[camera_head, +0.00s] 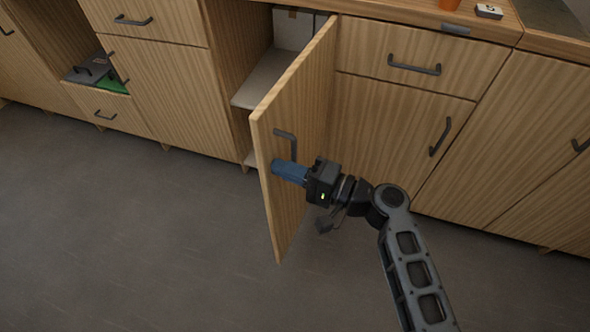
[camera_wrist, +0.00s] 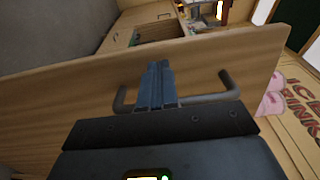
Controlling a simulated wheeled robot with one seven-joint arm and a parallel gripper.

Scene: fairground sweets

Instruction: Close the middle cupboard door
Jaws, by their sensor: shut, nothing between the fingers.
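The middle cupboard door (camera_head: 300,105) stands wide open, swung out from the row of wooden cabinets into the room. It has a dark bar handle (camera_head: 286,138) on the face turned to my arm. My gripper (camera_head: 276,168) is shut and empty, with its blue fingers at that face, just below the handle. In the wrist view the door (camera_wrist: 60,110) spans the picture. There the shut fingers (camera_wrist: 155,68) lie over the middle of the handle (camera_wrist: 228,85), with its two ends showing on both sides. I cannot tell whether the fingertips touch the door.
The open cupboard shows a pale shelf (camera_head: 262,78) with a box (camera_head: 293,28) at the back. A closed drawer (camera_head: 405,70) and door (camera_head: 390,135) are to the right. The counter (camera_head: 490,22) bears an orange item (camera_head: 449,4). The grey floor (camera_head: 130,240) is clear.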

